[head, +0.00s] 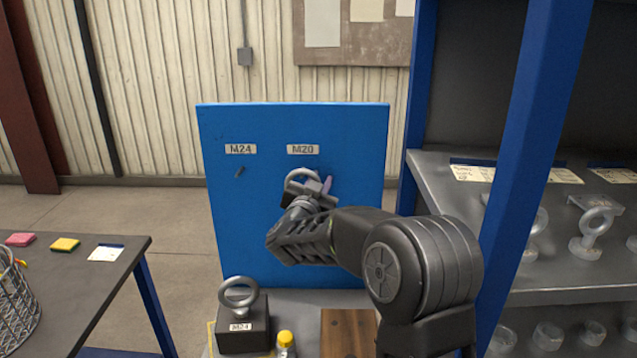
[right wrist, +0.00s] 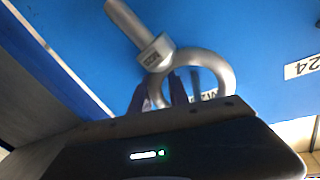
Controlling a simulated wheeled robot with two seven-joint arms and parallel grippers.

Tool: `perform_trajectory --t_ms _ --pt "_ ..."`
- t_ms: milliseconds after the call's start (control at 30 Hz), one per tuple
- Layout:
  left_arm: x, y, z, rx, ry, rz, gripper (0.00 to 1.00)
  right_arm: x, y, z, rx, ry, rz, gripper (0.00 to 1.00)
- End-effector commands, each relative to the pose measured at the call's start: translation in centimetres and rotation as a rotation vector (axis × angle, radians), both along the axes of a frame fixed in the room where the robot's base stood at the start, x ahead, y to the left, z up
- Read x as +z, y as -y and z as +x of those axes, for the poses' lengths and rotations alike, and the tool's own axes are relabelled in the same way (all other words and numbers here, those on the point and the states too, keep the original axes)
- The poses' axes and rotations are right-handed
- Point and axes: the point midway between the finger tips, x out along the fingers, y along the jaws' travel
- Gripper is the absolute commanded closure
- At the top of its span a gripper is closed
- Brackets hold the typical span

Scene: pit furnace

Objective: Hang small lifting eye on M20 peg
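The small lifting eye (right wrist: 222,68) is a grey steel ring with a collar and a threaded shank. In the right wrist view its shank points up and left, and the ring's near side sits between my right gripper's fingers (right wrist: 160,92). In the head view my right gripper (head: 314,187) holds the eye (head: 297,174) in front of the blue board (head: 350,235), just below the M20 label (head: 303,149). A dark peg-like shape (right wrist: 195,84) shows through the ring in the wrist view. I cannot tell whether the ring is around it. My left gripper is out of view.
A bare peg (head: 240,171) sticks out under the M24 label (head: 240,149). A larger lifting eye (head: 240,297) stands on a dark M24 block (head: 243,335) below the board, beside a yellow-capped bottle (head: 285,342). A blue-framed shelf (head: 535,130) rises close on the right.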

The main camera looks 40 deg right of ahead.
Motion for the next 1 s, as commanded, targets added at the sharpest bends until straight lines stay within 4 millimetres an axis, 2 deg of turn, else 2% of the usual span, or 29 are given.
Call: perform_trajectory --t_ms 33,200,400,533,1000 --pt "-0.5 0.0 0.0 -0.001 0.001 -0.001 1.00 0.1 -1.0 -0.3 0.014 0.005 0.000 0.60" --pt "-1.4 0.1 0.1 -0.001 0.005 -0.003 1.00 0.3 -3.8 -2.7 0.017 0.007 0.003 0.60" --pt "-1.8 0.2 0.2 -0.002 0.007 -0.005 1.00 0.6 -6.0 -4.8 0.018 0.006 0.001 0.60" --pt "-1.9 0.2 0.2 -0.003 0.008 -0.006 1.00 0.7 -6.4 -5.3 0.016 0.005 0.000 0.60" --pt "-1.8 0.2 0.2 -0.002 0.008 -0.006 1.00 0.7 -6.5 -5.4 0.015 0.004 0.000 0.60"
